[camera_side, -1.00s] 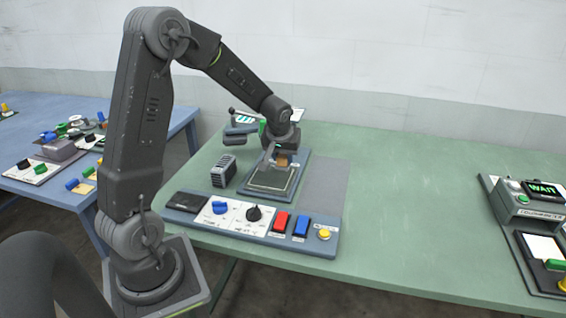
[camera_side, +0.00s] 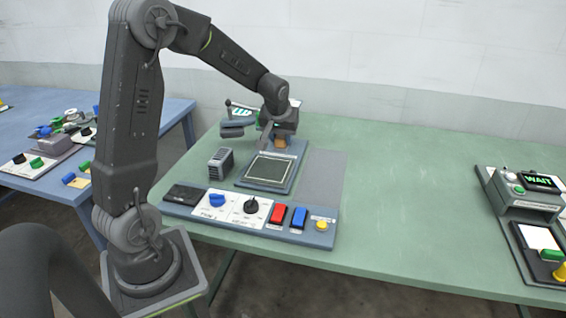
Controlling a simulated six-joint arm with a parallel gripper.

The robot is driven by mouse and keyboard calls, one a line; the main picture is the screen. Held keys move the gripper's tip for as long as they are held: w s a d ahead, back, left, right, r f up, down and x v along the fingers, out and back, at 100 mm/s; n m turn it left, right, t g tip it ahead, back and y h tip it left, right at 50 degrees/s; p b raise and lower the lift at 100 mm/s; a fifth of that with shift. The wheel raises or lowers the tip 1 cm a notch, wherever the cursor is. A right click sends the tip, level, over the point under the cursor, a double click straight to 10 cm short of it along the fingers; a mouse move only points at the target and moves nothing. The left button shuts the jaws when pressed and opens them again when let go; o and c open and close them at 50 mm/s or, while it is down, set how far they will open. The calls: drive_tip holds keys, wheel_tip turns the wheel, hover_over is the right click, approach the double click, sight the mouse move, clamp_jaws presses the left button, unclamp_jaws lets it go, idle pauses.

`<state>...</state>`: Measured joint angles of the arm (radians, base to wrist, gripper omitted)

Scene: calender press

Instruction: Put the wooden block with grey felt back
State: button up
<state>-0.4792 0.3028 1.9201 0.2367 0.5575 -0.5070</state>
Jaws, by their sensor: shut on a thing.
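My gripper (camera_side: 279,135) is at the back of the press on the green table. It is shut on the wooden block (camera_side: 281,143), which shows as a small orange-brown piece below the jaws. The grey felt on the block is too small to make out. The block is just behind the framed plate (camera_side: 271,168). I cannot tell whether it touches a surface or hangs above it. My wrist hides part of the press behind it.
A dark ribbed box (camera_side: 220,163) stands left of the plate. The front panel (camera_side: 250,215) carries knobs and red, blue and yellow buttons. A grey mat (camera_side: 322,178) lies to the right. A WAIT display unit (camera_side: 525,195) stands far right; the table between is clear.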

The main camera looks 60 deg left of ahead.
drive_tip(key=shift+w+a+r, duration=0.15)
drive_tip(key=shift+w+a, duration=0.45)
drive_tip(key=shift+w, duration=0.25)
drive_tip(key=w+d+f, duration=0.4)
drive_tip(key=w+d, duration=0.1)
drive_tip(key=w+d+f, duration=0.3)
drive_tip(key=shift+d, duration=0.15)
drive_tip(key=shift+f, duration=1.95)
drive_tip(key=o, duration=0.9)
drive_tip(key=shift+f, duration=0.15)
